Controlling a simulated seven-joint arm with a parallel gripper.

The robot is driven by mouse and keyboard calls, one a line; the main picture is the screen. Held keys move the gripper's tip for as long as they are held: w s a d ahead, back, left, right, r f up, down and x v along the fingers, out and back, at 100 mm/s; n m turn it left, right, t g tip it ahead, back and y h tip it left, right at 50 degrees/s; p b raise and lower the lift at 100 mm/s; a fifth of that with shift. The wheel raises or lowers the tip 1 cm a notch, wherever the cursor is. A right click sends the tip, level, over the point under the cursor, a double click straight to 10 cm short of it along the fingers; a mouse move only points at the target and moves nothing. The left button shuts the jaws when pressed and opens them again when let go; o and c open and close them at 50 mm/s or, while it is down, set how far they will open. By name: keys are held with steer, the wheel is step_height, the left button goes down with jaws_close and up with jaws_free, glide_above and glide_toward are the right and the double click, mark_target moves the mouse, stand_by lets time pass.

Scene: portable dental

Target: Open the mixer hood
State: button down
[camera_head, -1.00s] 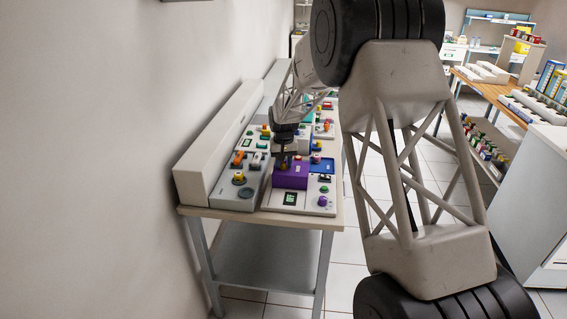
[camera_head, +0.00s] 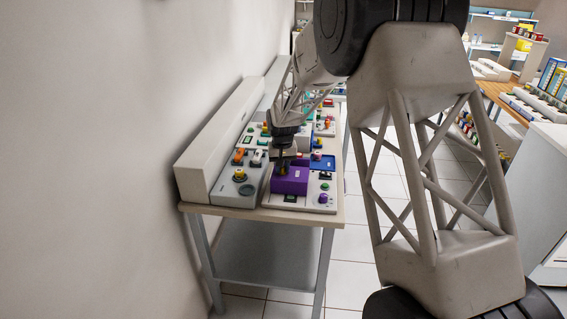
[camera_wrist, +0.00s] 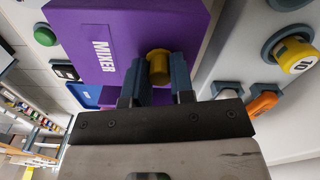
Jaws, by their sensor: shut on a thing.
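The mixer hood is a purple cover marked "MIXER" and fills the upper left of the wrist view (camera_wrist: 110,35). It also shows in the head view (camera_head: 291,182) on the front panel of the bench. A brass-yellow knob (camera_wrist: 158,65) stands out from the hood's edge. My gripper (camera_wrist: 157,78) has its two dark fingers on either side of this knob and is shut on it. In the head view my gripper (camera_head: 283,169) is at the hood's upper left edge, and the knob is hard to make out there.
The narrow bench (camera_head: 245,213) carries several panels with coloured knobs and switches. A yellow knob (camera_wrist: 295,55) marked 10 and an orange switch (camera_wrist: 263,103) are close right of my fingers. A green button (camera_wrist: 45,36) is at left. A wall runs along the bench's left side.

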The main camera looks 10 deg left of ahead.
mark_target(281, 178)
steer(key=shift+s, duration=1.75)
steer(key=c, duration=1)
jaws_free()
steer(key=shift+r, duration=0.15)
steer(key=shift+r, duration=3.8)
